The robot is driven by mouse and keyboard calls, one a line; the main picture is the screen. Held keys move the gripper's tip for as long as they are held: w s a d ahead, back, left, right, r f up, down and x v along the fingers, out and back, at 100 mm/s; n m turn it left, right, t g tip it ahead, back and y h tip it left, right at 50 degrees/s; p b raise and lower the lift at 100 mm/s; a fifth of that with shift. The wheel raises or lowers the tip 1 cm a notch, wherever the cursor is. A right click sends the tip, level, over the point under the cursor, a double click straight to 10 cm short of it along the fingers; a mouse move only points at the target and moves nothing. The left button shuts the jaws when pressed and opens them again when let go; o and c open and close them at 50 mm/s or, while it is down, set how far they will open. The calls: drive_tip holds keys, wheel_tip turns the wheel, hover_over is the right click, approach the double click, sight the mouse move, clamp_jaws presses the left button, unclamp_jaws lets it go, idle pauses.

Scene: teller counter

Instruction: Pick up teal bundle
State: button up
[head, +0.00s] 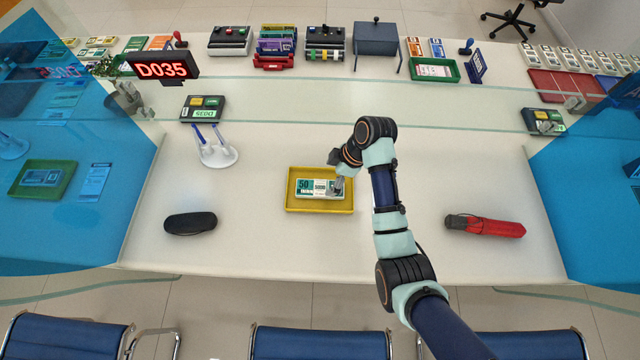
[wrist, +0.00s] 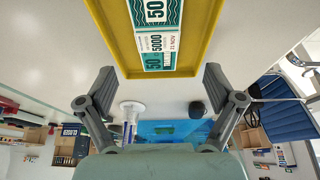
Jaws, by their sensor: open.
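The teal bundle (head: 305,187), a banknote pack marked 50, lies flat in a yellow tray (head: 290,204) at the middle of the counter. In the wrist view the bundle (wrist: 156,42) shows its teal pattern and a white printed band, inside the tray (wrist: 205,55). My gripper (head: 339,183) is over the right part of the tray, close to the bundle's right end, and hides some of it in the head view. In the wrist view my gripper (wrist: 159,72) is open, its two fingers wide apart with nothing between them.
A black case (head: 190,223) lies left of the tray and a red umbrella (head: 485,226) lies right. A white pen stand (head: 217,153) with blue pens is behind left. A glass screen (head: 300,105) crosses the counter behind the tray. The counter around the tray is clear.

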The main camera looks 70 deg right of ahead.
sight(321, 188)
drive_tip(key=b+x, duration=0.2)
drive_tip(key=x, duration=0.5)
drive_tip(key=shift+d+f, duration=0.1)
drive_tip(key=shift+f, duration=0.15)
drive_tip(key=shift+s, duration=0.1)
drive_tip(key=c, duration=1.3)
wheel_tip(321, 188, up, 20)
drive_tip(key=p, duration=0.7)
drive_tip(key=shift+r+p, duration=0.1)
drive_tip(key=shift+p, duration=0.2)
drive_tip(key=w+a+m, duration=0.1)
drive_tip(key=w+a, duration=0.7)
drive_tip(key=a, duration=0.5)
drive_tip(key=w+a+f+m+h, duration=0.1)
drive_tip(key=w+a, duration=0.6)
drive_tip(key=a, duration=0.6)
drive_tip(key=w+a+m, duration=0.2)
drive_tip(key=w+a, duration=0.6)
drive_tip(key=a, duration=0.5)
drive_tip(key=p+v, duration=0.7)
drive_tip(key=p, duration=0.1)
drive_tip(key=p+v, duration=0.8)
drive_tip(key=a+p+v, duration=0.1)
drive_tip(key=p+v, duration=0.7)
drive_tip(key=shift+w+a, duration=0.1)
drive_tip(key=shift+w, duration=0.05)
